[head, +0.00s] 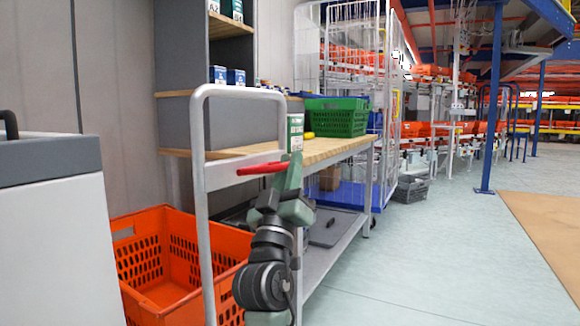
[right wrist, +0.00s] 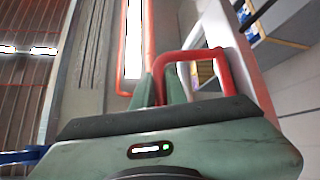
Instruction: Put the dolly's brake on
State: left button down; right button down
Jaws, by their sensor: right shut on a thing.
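The dolly's grey tubular push handle (head: 199,150) stands upright in the middle left of the head view. A red brake lever (head: 260,168) sticks out at its crossbar. My right gripper (head: 291,168), with green fingers, is shut on the lever's right end. In the right wrist view the red lever (right wrist: 222,68) shows as a bent bar running to the gripper fingers (right wrist: 160,92). The fingers hide the gripped part. The lever looks roughly level in the head view. My left gripper is not in view.
An orange tote (head: 160,290) sits low behind the handle. A wooden-topped workbench (head: 345,145) carries a green crate (head: 337,118). A grey cabinet-like block (head: 55,230) stands at left. A wire cage cart (head: 388,90) is beyond. The floor (head: 430,250) at right is clear.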

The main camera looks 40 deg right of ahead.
jog(key=c, duration=1.4)
grip_release()
jog(key=shift+c, duration=0.2)
jog(key=v, duration=0.7)
jog(key=shift+s+a+f, duration=0.15)
jog(key=shift+a+f, duration=0.1)
jog(key=shift+f, duration=0.05)
